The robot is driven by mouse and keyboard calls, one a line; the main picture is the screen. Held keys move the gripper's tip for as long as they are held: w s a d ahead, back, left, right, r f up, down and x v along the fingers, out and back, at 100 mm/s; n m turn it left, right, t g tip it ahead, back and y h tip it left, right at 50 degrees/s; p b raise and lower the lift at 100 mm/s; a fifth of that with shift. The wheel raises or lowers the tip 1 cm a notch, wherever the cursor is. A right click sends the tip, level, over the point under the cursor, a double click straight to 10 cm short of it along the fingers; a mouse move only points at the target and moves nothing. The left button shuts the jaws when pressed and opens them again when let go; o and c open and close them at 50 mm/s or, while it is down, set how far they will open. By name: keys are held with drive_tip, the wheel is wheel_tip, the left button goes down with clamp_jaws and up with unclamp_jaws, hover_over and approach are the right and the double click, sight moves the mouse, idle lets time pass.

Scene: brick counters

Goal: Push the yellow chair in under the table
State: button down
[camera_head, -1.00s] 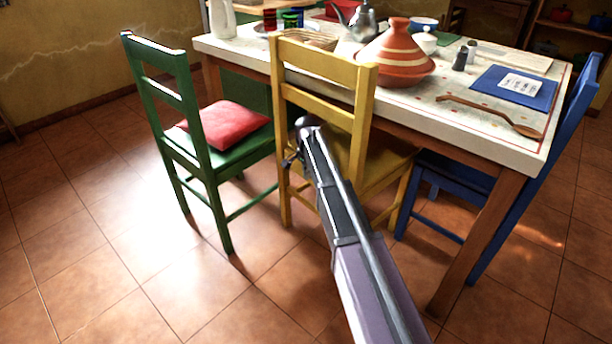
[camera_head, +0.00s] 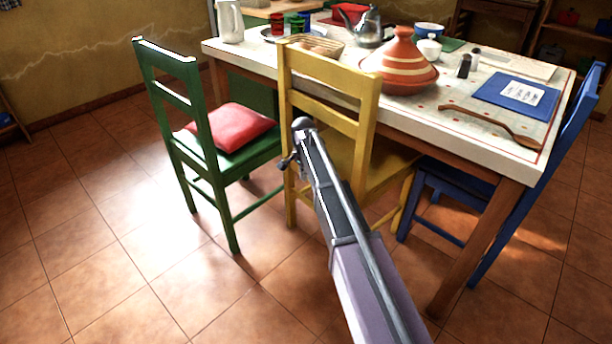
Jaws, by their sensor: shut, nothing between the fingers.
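The yellow chair (camera_head: 329,65) stands upright at the near long side of the table (camera_head: 455,128), its slatted back toward me. Its seat (camera_head: 385,165) reaches partly beneath the tabletop, and its backrest stands outside the edge. My gripper (camera_head: 296,142) is shut and empty. It appears in front of the chair's backrest, over the lower left part of it. I cannot tell whether it touches the chair. My arm hides part of the seat and legs.
A green chair (camera_head: 170,75) with a red cushion (camera_head: 232,127) stands close on the left. A blue chair (camera_head: 570,125) is at the table's right end. A striped tagine (camera_head: 400,68), kettle (camera_head: 368,28) and wooden spoon (camera_head: 490,122) are on the table. Tiled floor is clear at front left.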

wheel_tip(320, 180, up, 7)
drive_tip(key=p, duration=0.6)
drive_tip(key=shift+f, duration=0.1)
drive_tip(key=shift+s, duration=0.1)
idle(0.5)
drive_tip(key=s+d+r+n+p, duration=0.1)
drive_tip(key=s+d+n, duration=0.5)
drive_tip(key=s, duration=0.9)
drive_tip(key=s+d+n, duration=0.3)
drive_tip(key=s+d, duration=0.5)
drive_tip(key=s, duration=0.6)
wheel_tip(320, 180, up, 38)
drive_tip(key=p, duration=3.8)
drive_tip(key=shift+w, duration=0.1)
